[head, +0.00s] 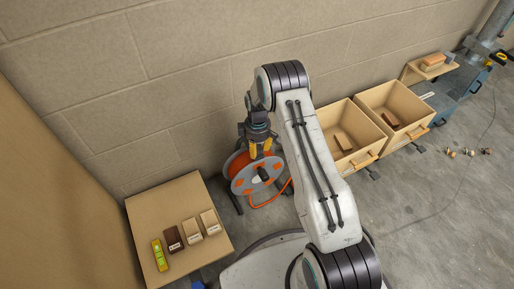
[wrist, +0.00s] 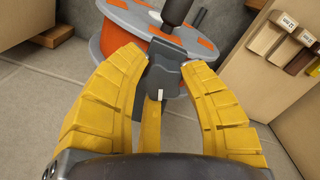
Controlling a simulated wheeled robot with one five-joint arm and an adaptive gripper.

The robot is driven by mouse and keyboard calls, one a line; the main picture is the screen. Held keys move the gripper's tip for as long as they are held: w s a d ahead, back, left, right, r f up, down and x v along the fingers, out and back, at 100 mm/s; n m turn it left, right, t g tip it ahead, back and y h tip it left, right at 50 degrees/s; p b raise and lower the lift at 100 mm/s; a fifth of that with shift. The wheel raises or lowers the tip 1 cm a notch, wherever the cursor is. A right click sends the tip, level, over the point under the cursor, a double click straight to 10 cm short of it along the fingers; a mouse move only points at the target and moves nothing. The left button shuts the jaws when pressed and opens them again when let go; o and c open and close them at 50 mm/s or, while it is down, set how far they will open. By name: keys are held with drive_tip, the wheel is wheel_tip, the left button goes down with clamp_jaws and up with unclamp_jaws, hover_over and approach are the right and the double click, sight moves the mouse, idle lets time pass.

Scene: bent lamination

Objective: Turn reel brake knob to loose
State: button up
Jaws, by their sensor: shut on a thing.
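The cable reel (head: 242,172) stands on the floor by the wall, with orange cable and a pale grey side disc. In the wrist view the reel (wrist: 118,18) is at the top. A dark grey brake knob (wrist: 167,80) with a small white mark sits in front of its disc. My gripper (wrist: 165,62) has its yellow fingertips closed on either side of the knob, shut on it. In the head view my gripper (head: 261,150) points down at the top of the reel; the knob is hidden there. The knob's loose and tight markings cannot be read.
A low wooden table (head: 150,205) with several sample blocks and a yellow-green level (head: 159,255) is left of the reel. Two open wooden bins (head: 352,112) stand to the right. The block wall is close behind. A black crank handle (wrist: 177,10) shows near the knob.

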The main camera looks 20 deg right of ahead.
sight(259, 148)
drive_tip(key=shift+s+d+f, duration=0.2)
drive_tip(key=shift+s, duration=0.2)
drive_tip(key=o, duration=1)
drive_tip(key=shift+d, duration=0.1)
drive_tip(key=shift+o, duration=0.8)
drive_tip(key=shift+w, duration=0.1)
drive_tip(key=shift+r, duration=0.1)
drive_tip(key=shift+w, duration=0.1)
drive_tip(key=shift+r, duration=0.45)
wheel_tip(259, 148, up, 11)
